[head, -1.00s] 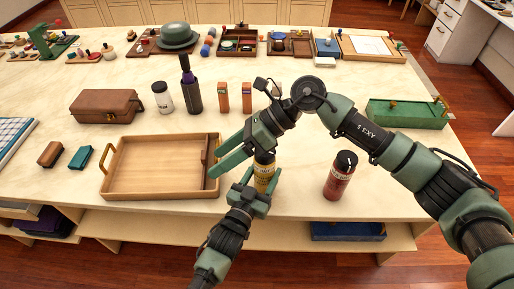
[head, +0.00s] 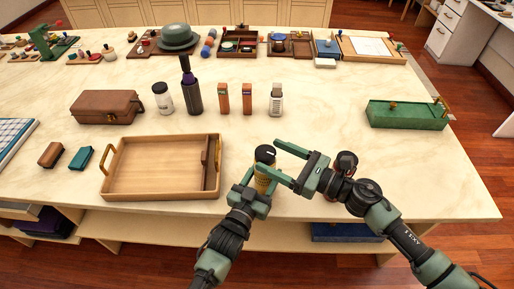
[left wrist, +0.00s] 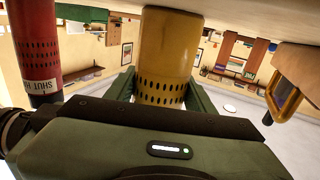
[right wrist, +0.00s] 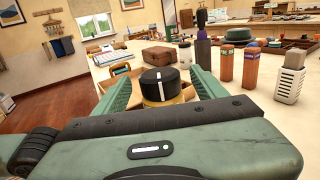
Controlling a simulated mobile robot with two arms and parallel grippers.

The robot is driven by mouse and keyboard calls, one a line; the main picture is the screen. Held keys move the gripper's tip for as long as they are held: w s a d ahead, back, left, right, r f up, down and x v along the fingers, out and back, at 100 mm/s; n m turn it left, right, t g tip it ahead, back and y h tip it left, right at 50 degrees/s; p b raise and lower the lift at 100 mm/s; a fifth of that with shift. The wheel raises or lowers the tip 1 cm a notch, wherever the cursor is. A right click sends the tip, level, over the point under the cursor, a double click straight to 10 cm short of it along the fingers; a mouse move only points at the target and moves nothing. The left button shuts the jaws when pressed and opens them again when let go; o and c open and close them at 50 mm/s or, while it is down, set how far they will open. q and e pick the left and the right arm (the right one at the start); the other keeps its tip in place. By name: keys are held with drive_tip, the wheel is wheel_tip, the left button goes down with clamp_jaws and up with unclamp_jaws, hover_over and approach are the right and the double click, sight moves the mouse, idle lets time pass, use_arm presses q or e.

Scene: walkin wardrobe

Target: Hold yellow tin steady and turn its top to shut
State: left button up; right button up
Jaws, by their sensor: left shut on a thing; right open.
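The yellow tin (head: 262,184) stands upright right of the wooden tray, its black top (head: 265,153) uppermost. My left gripper (head: 257,194) is shut around its body; the left wrist view also shows the yellow body (left wrist: 167,45) between the fingers. My right gripper (head: 271,157) is open at the top, a finger on either side. In the right wrist view the black top (right wrist: 160,82), with a white line, sits between the open fingers over a yellow rim (right wrist: 165,101). Whether the fingers touch it cannot be told.
A red tin (left wrist: 35,45) stands nearby, mostly hidden behind my right arm in the head view. The wooden tray (head: 150,191) lies to the left, a green box (head: 405,114) at the right. Bottles and small boxes stand behind. The table's front edge is close.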

sight(257, 149)
drive_tip(key=x, duration=0.5)
drive_tip(key=shift+w+a, duration=0.15)
drive_tip(key=shift+a, duration=0.05)
drive_tip(key=c, duration=1.4)
